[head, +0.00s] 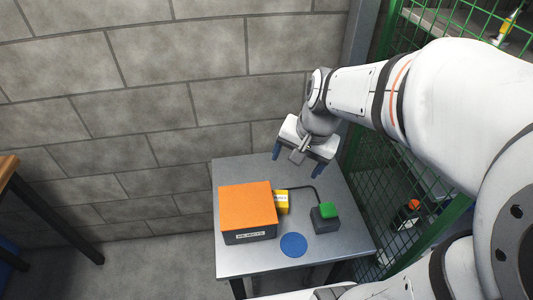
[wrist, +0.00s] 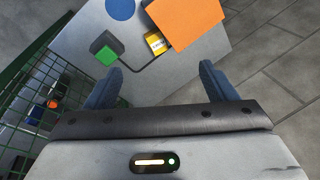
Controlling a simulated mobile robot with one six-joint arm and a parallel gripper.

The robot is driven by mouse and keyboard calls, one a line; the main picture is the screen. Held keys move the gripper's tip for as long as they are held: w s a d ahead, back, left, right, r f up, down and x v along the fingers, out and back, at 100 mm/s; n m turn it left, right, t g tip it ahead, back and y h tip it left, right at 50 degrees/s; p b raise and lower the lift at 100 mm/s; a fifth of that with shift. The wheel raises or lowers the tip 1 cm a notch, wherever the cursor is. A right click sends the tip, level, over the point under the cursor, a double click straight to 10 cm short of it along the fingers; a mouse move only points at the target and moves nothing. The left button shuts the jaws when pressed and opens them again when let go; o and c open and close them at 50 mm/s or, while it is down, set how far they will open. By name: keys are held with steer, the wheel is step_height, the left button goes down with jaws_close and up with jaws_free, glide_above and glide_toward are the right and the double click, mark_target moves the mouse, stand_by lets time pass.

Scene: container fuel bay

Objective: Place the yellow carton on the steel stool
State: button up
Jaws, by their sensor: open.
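The small yellow carton (head: 282,203) with a white label stands on a grey metal-topped table, close against the right side of the orange-topped box, which partly hides it in the head view. It also shows in the wrist view (wrist: 156,43). My gripper (head: 297,164) is open and empty above the back part of the table, apart from the carton. In the wrist view the carton lies beyond my open fingers (wrist: 161,72). I see no separate steel stool in either view.
The grey table (head: 340,199) also bears an orange-topped dark box (head: 247,203), a green-topped block (head: 325,216) with a black cable, and a flat blue disc (head: 293,245). Green mesh fence (head: 371,160) stands right, a block wall (head: 150,90) behind, a wooden-topped table (head: 8,167) left.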

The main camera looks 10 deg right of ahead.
steer(key=o, duration=0.3)
steer(key=w+f+m+g+y+b, duration=0.1)
steer(key=w+f+m+b, duration=0.3)
steer(key=f, duration=0.8)
steer(key=w+d+m, duration=0.1)
steer(key=w+m, duration=0.1)
steer(key=w, duration=0.1)
steer(key=shift+w+f, duration=0.2)
steer(key=shift+f, duration=0.15)
steer(key=m+y+b, duration=0.2)
steer(key=m+b, duration=0.2)
steer(key=m, duration=0.4)
glide_above(281, 198)
steer(key=d, duration=0.3)
steer(key=shift+g, duration=0.3)
steer(key=f, duration=1.5)
steer(key=shift+a, duration=0.25)
steer(key=x, duration=0.7)
steer(key=shift+s+f, duration=0.25)
steer(key=shift+f, duration=0.1)
steer(key=shift+c, duration=0.2)
steer(key=c, duration=1.2)
steer(key=shift+o, duration=0.2)
steer(key=shift+d+r+b, duration=0.1)
steer(key=shift+r+b, duration=0.05)
steer(key=shift+b, duration=0.15)
